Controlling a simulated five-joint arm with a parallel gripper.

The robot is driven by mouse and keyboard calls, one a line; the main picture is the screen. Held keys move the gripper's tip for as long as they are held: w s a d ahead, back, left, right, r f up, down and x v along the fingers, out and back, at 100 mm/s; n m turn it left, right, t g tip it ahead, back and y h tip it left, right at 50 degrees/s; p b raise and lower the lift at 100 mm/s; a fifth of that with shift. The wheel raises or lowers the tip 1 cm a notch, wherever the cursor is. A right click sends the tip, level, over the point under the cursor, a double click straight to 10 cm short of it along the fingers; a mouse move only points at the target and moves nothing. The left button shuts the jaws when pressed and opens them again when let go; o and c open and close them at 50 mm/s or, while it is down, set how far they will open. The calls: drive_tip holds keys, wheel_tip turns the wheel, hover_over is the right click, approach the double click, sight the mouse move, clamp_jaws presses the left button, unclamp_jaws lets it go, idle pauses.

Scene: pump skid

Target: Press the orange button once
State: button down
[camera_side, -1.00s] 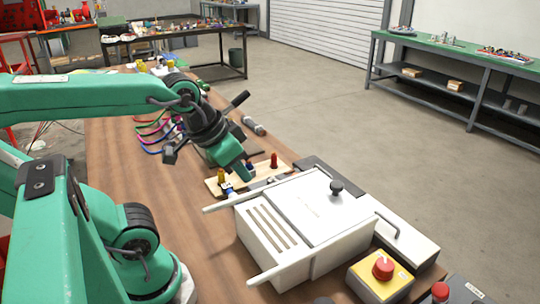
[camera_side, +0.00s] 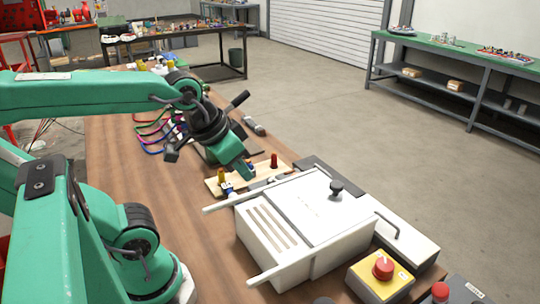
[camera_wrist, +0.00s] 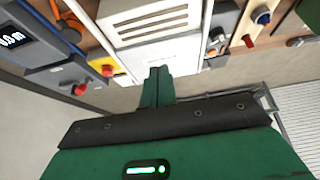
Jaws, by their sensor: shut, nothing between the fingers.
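A small orange round piece (camera_wrist: 213,52), possibly the orange button, shows in the wrist view on a grey fitting beside the white slotted box. I cannot pick it out surely in the side view. My gripper (camera_side: 246,177) is shut and empty, pointing down over the wooden board near the box's back left corner. In the wrist view its fingertips (camera_wrist: 158,73) lie left of the orange piece, apart from it in the picture. The height of the tips above the surface is hard to tell.
The white slotted box (camera_side: 300,222) with a black knob fills the bench middle. The board holds a yellow peg (camera_side: 221,175) and a red peg (camera_side: 274,160). A red mushroom button (camera_side: 382,267) sits on a yellow box at front right. Coloured cables (camera_side: 155,130) lie behind.

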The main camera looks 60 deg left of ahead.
drive_tip(key=w+a+r+g, duration=0.1)
drive_tip(key=w+a, duration=0.2)
drive_tip(key=w, duration=0.4)
drive_tip(key=w+a+r+g, duration=0.1)
drive_tip(key=w+a+r, duration=0.15)
drive_tip(key=w, duration=0.35)
drive_tip(key=w+a+f+g, duration=0.2)
drive_tip(key=w+a+f, duration=0.6)
drive_tip(key=w+a, duration=0.2)
drive_tip(key=shift+w+a+g, duration=0.4)
drive_tip(key=shift+w, duration=0.55)
drive_tip(key=shift+f, duration=0.15)
drive_tip(key=f, duration=0.9)
drive_tip(key=w+f, duration=0.1)
drive_tip(key=f, duration=0.3)
drive_tip(key=shift+a+f, duration=0.2)
drive_tip(key=shift+f, duration=0.2)
drive_tip(key=shift+f, duration=0.1)
